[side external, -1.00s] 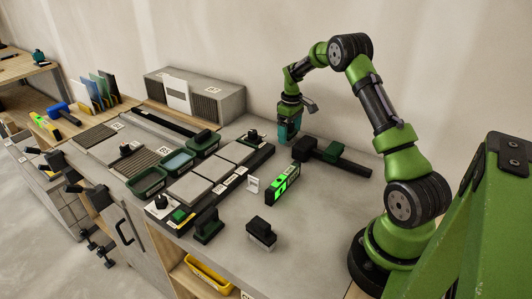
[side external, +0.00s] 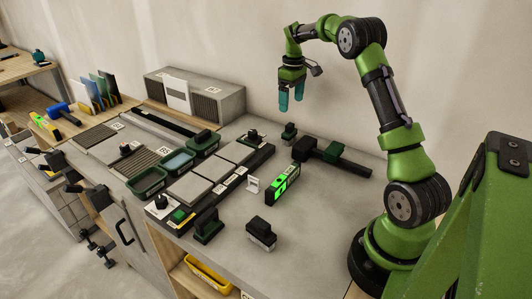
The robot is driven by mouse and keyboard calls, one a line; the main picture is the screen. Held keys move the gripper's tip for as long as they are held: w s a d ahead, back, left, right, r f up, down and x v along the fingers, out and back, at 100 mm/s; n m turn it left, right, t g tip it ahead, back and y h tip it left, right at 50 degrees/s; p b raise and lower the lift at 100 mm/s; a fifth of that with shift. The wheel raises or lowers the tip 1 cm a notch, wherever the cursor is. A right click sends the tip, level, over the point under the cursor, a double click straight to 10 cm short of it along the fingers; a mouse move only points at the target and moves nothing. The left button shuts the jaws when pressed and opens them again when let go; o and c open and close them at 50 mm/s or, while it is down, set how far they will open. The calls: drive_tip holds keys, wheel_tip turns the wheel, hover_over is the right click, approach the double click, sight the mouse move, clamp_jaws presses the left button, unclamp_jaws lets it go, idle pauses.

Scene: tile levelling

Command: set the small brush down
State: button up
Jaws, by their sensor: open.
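A small dark block-like piece with a knob-like top, apparently the small brush (side external: 289,132), stands on the grey bench top near the wall, left of a black mallet. It is too small to make out bristles. My gripper (side external: 291,105) is open and empty, its two teal fingers pointing down in the air above this piece and clear of it.
The black mallet (side external: 332,155) and a green-lit level (side external: 283,185) lie right of the grey tiles (side external: 194,189). A black-handled block with a pale underside (side external: 261,233) stands near the front. The bench right of the level is clear.

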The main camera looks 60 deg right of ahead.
drive_tip(key=s+a+r+m+t, duration=0.1)
drive_tip(key=s+a+r+t, duration=0.1)
drive_tip(key=a+r, duration=0.6)
drive_tip(key=s+a+r+m+t, duration=0.1)
drive_tip(key=s+a+r+t, duration=0.2)
drive_tip(key=a, duration=0.8)
drive_tip(key=s+a+m+t+y, duration=0.2)
drive_tip(key=s+a, duration=1.2)
drive_tip(key=shift+s+a+f, duration=0.25)
drive_tip(key=shift+a+f, duration=0.1)
drive_tip(key=shift+a, duration=0.05)
